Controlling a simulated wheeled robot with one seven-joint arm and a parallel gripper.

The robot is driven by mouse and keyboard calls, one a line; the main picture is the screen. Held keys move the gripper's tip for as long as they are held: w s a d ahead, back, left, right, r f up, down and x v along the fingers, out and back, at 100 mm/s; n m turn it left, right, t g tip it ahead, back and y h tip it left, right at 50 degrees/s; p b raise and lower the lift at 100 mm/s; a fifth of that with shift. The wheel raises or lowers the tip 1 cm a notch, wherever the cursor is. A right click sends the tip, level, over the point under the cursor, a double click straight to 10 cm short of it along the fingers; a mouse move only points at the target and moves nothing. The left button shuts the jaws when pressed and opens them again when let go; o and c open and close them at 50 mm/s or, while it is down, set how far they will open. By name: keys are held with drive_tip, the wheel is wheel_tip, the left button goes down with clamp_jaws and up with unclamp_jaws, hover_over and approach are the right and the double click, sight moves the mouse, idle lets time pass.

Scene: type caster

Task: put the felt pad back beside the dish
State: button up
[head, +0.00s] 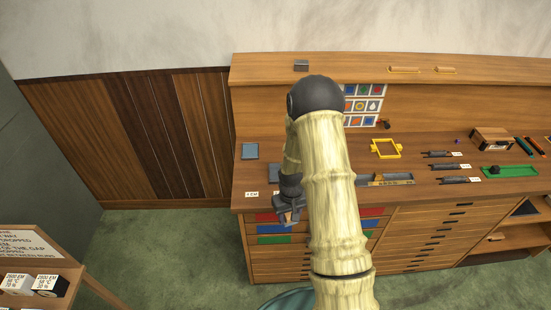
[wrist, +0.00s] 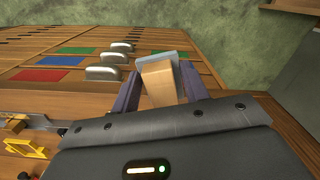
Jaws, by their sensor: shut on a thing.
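My gripper (head: 288,214) hangs just in front of the counter's front edge, above the coloured drawer fronts. In the wrist view my gripper (wrist: 160,84) is shut on a tan block with a pale grey-blue layer at its far end, which looks like the felt pad (wrist: 157,80). Its two dark fingers are on either side of it. In the head view the pad is too small and covered to make out clearly. I cannot tell for sure which thing is the dish; a green shallow tray (head: 515,172) lies on the right of the counter.
The wooden counter (head: 240,190) has a blue-grey square (head: 250,151) at its left and a grey tray (head: 398,178) right of my arm. A yellow frame (head: 385,148), dark tools (head: 450,167) and a wooden box (head: 491,138) stand further right. My arm hides the counter's middle.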

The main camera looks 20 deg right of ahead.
drive_tip(key=a+f+b, duration=0.3)
drive_tip(key=a+f, duration=0.3)
drive_tip(key=shift+a+f+b, duration=0.15)
drive_tip(key=shift+a+b, duration=0.05)
drive_tip(key=shift+b, duration=0.1)
drive_tip(key=shift+w+d, duration=0.15)
